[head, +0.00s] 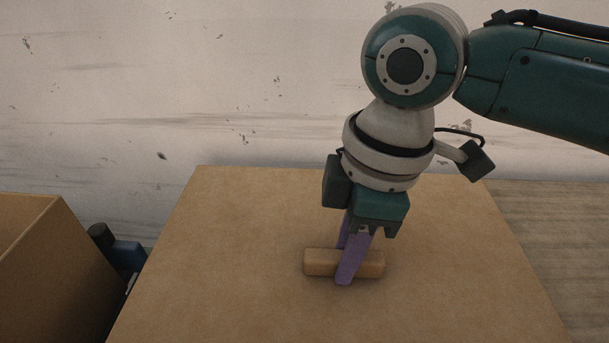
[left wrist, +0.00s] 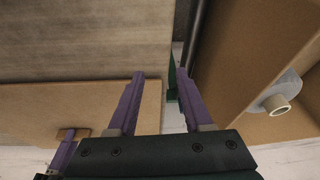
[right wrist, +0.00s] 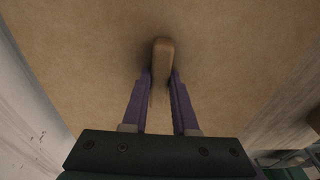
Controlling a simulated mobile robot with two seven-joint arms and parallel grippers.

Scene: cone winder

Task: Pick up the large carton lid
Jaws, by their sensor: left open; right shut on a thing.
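The large carton lid (head: 240,220) is a broad flat brown board with a light wooden grip block (head: 315,262) on top. It fills much of the head view and lies level; I cannot tell if it rests on the table. My right gripper (head: 346,266) points down and is shut on the block, one purple finger on each side. The right wrist view shows the block (right wrist: 162,52) between the fingers. My left gripper (left wrist: 158,78) is open and empty in the left wrist view, between the lid's edge (left wrist: 100,96) and an open carton.
The open brown carton (head: 50,235) stands at the left in the head view. The left wrist view shows a pale tube end (left wrist: 278,106) in it. A grey wooden table (head: 560,225) shows at the right. A stained pale wall (head: 200,80) is behind.

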